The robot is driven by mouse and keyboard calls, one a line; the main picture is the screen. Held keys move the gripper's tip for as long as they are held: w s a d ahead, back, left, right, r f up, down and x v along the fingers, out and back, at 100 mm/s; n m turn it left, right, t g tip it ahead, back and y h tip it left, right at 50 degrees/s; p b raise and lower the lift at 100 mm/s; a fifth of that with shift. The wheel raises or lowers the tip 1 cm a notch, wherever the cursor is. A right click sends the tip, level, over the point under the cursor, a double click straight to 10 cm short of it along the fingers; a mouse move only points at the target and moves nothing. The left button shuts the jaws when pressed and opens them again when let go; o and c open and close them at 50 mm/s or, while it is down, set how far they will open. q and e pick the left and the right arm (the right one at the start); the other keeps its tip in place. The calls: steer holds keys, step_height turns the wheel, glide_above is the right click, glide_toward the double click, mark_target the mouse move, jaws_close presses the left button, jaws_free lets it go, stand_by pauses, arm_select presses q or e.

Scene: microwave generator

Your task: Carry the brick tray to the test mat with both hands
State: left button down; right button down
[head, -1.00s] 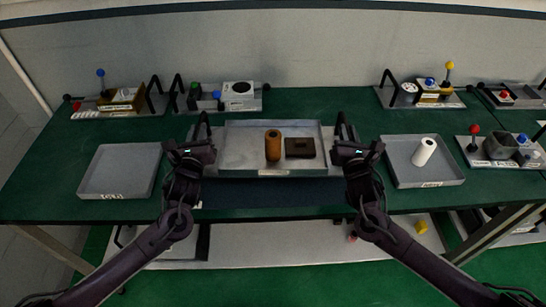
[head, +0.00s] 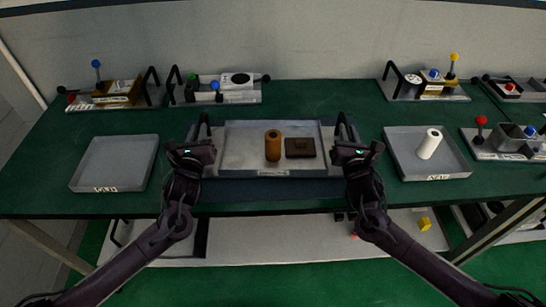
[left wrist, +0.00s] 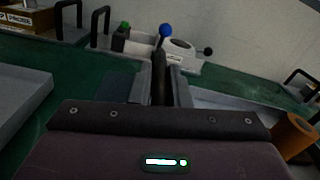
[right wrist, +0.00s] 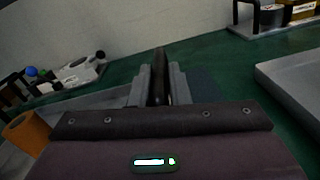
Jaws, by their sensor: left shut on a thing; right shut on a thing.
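The grey brick tray (head: 240,145) is level between my grippers, with a brown cylinder (head: 273,146) standing in it and a dark brown block (head: 300,147) beside the cylinder. My left gripper (head: 203,140) is shut on the tray's left black handle (left wrist: 158,78). My right gripper (head: 343,140) is shut on the right handle (right wrist: 160,75). The dark blue test mat (head: 270,189) lies on the green table, showing in front of the tray and at its sides. The tray is over the mat; I cannot tell whether they touch.
An empty grey tray (head: 115,163) lies to the left. Another grey tray (head: 440,165) with a white cylinder (head: 429,143) lies to the right. Fixtures with coloured knobs (head: 222,88) stand along the back and at the right (head: 505,140). Green table shows between the mat and the side trays.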

arm_select(q)
steer(key=shift+s+d+f, duration=0.1)
steer(key=shift+d+f, duration=0.25)
arm_select(e)
steer(key=shift+s+a+f, duration=0.1)
steer(key=shift+a+f, duration=0.25)
arm_select(q)
steer(key=c, duration=1.8)
jaws_free()
steer(key=shift+f+b, duration=0.15)
steer(key=shift+b, duration=0.25)
arm_select(e)
steer(key=c, duration=1.8)
jaws_free()
steer(key=shift+f, duration=0.2)
arm_select(q)
steer(key=o, duration=0.4)
steer(key=shift+a, duration=0.1)
arm_select(e)
steer(key=o, duration=0.4)
steer(key=shift+d+r, duration=0.1)
steer(key=shift+r, duration=0.05)
arm_select(q)
steer(key=shift+a, duration=0.15)
arm_select(e)
steer(key=shift+o, duration=0.2)
steer(key=shift+d, duration=0.1)
